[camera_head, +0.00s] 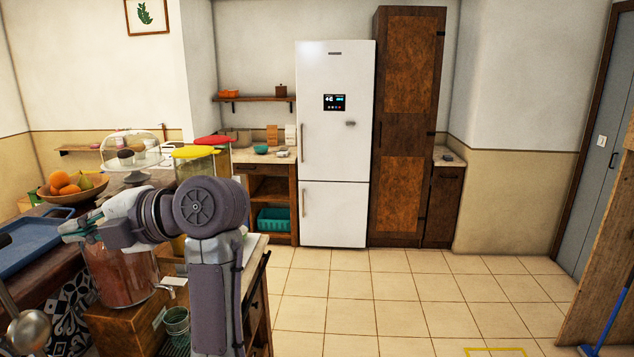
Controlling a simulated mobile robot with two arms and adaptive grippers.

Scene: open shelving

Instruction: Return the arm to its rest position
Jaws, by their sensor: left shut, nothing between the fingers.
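My left arm rises from the lower middle of the view and bends left at a large grey joint. My left gripper (68,232) points left over the counter area, with its fingertips close together and nothing held between them. It is in front of and above a glass jar with reddish-brown contents (122,278); I cannot tell whether it touches the jar. The arm hides part of the counter and things behind it. My right gripper is not in view.
A blue tray (28,248), a fruit bowl (75,196) and a glass cake dome (130,150) are near the gripper. A ladle (28,332) is at lower left. A white fridge (335,150) stands at the back. The tiled floor (400,290) at centre right is mostly clear.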

